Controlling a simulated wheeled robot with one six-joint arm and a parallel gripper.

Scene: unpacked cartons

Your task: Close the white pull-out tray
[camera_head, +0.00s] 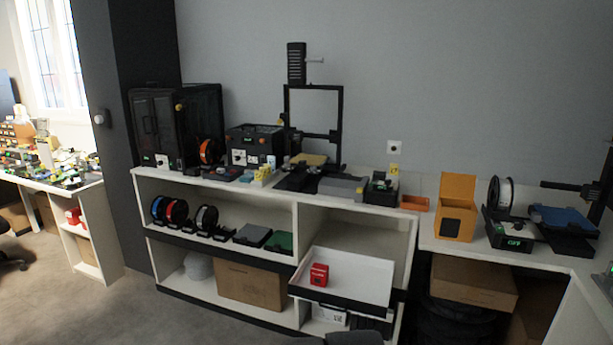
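The white pull-out tray (358,276) sticks out from the right bay of the low white shelf unit, in front of the shelf opening. Its front edge is dark and it slopes down toward the viewer in the picture. A small red box (319,274) stands on the tray near its left side. I see no gripper fingers in this view. A dark rounded shape shows at the bottom edge below the tray, and I cannot tell what it is.
The white shelf unit (147,184) carries printers on top, with filament spools (178,213) and a cardboard box (249,285) on its shelves. An orange box (456,207) stands on the right counter. Grey floor (110,318) is open at the lower left.

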